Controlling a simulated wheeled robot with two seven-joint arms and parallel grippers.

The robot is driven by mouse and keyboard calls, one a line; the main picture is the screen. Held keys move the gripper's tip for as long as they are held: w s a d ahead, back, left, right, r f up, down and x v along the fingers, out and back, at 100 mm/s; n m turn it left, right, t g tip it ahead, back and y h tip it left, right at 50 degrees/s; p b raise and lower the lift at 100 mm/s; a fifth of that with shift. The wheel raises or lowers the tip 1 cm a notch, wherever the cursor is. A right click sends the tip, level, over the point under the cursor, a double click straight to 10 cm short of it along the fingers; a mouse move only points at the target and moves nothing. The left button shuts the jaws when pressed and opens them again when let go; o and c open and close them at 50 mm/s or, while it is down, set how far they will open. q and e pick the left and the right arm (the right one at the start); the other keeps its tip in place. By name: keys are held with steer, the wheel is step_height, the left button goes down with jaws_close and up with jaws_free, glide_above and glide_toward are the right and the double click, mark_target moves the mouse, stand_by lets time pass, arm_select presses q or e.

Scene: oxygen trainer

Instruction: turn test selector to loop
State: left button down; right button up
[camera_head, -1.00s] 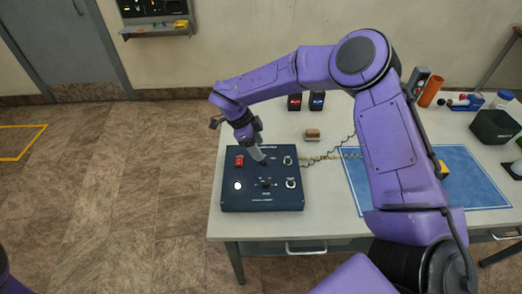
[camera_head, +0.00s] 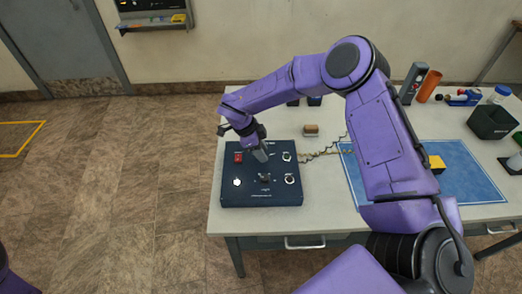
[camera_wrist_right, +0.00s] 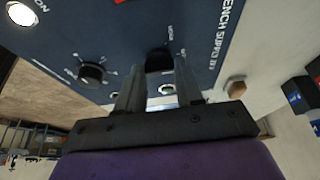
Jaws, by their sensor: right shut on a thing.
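The dark blue bench supply box (camera_head: 283,197) lies near the left end of the table. My right gripper (camera_head: 264,157) reaches down onto its upper middle. In the right wrist view, its two fingers (camera_wrist_right: 160,84) are closed around a black knob (camera_wrist_right: 159,60). The head view mostly hides this knob behind the fingers. A second black knob (camera_head: 265,178) sits lower on the panel, free of the gripper; it also shows in the right wrist view (camera_wrist_right: 92,75). I cannot read the labels or the held knob's setting surely. My left gripper is out of view.
A red switch (camera_head: 238,157), a lit white lamp (camera_head: 237,182) and round sockets (camera_head: 289,179) surround the knobs. A coiled cable (camera_head: 325,152) runs right of the box. A small brown block (camera_head: 311,129) lies behind it, and a blue mat (camera_head: 465,180) lies to the right.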

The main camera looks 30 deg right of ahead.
steer(key=shift+f+m, duration=0.1)
steer(key=shift+m, duration=0.2)
steer(key=shift+f+m+g+y+b, duration=0.1)
steer(key=shift+m+g+y+b, duration=0.35)
steer(key=shift+m, duration=0.55)
steer(key=m+y+b, duration=0.1)
steer(key=m, duration=0.2)
steer(key=shift+w+d+m+g+b, duration=0.1)
steer(key=shift+m+g+b, duration=0.2)
steer(key=shift+g, duration=0.05)
steer(key=m+y+b, duration=0.1)
steer(key=m, duration=0.1)
steer(key=m+y+b, duration=0.1)
steer(key=m, duration=0.2)
steer(key=shift+d+b, duration=0.2)
steer(key=shift+b, duration=0.2)
steer(key=shift+m, duration=0.4)
steer(key=shift+w, duration=0.1)
steer(key=o, duration=1)
steer(key=shift+w+g, duration=0.1)
steer(key=shift+g, duration=0.2)
steer(key=shift+o, duration=0.2)
